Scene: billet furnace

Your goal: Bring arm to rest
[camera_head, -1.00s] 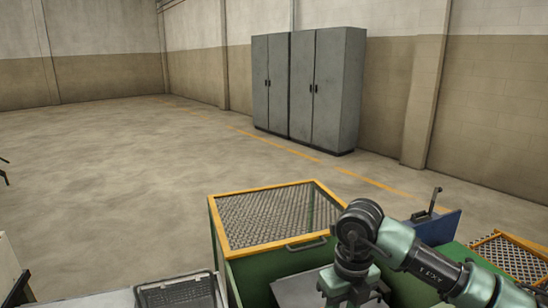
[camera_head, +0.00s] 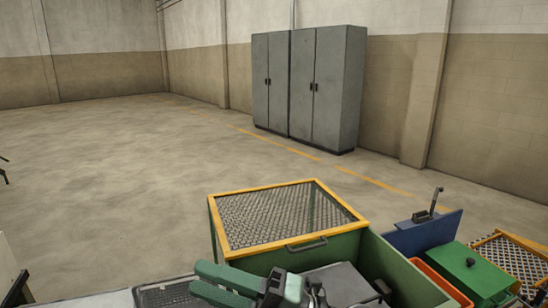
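My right gripper (camera_head: 198,277) is low in the head view, at the bottom centre. Its two green fingers point left, over the dark tray. A gap shows between them and nothing is seen in it, so it looks open and empty. Its dark wrist parts lie in front of the green bin with the yellow-framed mesh lid (camera_head: 290,241). The rest of the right arm is mostly below the picture edge. My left gripper is not in view.
A dark ribbed tray (camera_head: 153,295) lies on a pale surface at the bottom left. An orange-rimmed bin (camera_head: 440,283), a green box (camera_head: 478,268), a blue panel (camera_head: 428,236) and a yellow-framed mesh (camera_head: 512,262) stand at right. Grey cabinets (camera_head: 310,90) stand far back. The floor (camera_head: 120,165) is open.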

